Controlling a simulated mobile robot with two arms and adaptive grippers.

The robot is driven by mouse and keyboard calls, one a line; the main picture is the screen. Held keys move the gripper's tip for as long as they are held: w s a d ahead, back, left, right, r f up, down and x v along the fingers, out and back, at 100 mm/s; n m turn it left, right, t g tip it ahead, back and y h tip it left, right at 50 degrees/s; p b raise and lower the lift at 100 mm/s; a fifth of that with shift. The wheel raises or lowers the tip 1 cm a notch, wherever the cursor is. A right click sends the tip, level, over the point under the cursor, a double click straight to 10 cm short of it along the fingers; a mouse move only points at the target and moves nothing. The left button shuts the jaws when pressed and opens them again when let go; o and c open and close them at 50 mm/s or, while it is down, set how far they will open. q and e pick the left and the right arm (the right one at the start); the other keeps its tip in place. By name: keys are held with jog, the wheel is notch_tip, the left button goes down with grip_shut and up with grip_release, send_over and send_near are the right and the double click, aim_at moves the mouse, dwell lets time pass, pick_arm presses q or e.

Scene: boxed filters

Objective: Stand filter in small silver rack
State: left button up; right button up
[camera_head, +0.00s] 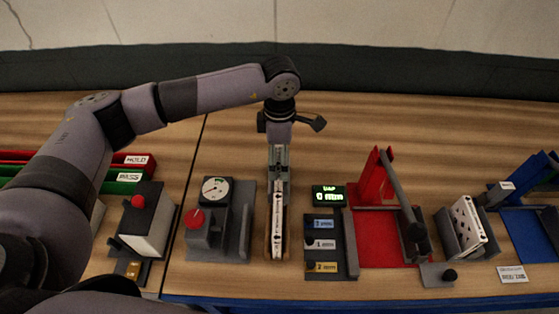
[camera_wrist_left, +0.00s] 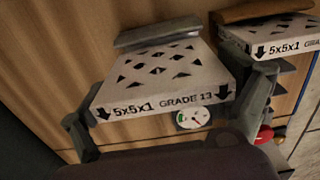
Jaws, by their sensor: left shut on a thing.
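The held filter (camera_wrist_left: 165,75) is a white slab with dark diamond holes in its face and "5x5x1 GRADE 13" on its edge. My left gripper (camera_head: 279,150) is shut on it; in the left wrist view its fingers (camera_wrist_left: 168,112) sit either side of the labelled edge. A grey piece (camera_wrist_left: 157,32) lies at the filter's far end, apparently the small silver rack; I cannot tell whether the filter is seated. My right gripper is not in view.
A gauge (camera_head: 215,190) with a red knob (camera_head: 195,218) stands left of the gripper. To the right are a gap display (camera_head: 328,195), labelled blocks (camera_head: 324,245), a red fixture (camera_head: 380,235) and a grey stand with a perforated white panel (camera_head: 467,225). Bare table lies behind.

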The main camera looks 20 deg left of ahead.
pick_arm(q)
notch_tip(320, 180, down, 4)
jog(key=shift+p, duration=0.7)
jog(key=shift+f, duration=0.4)
jog(key=shift+f, duration=0.1)
jog(key=o, duration=0.7)
jog(key=shift+o, duration=0.5)
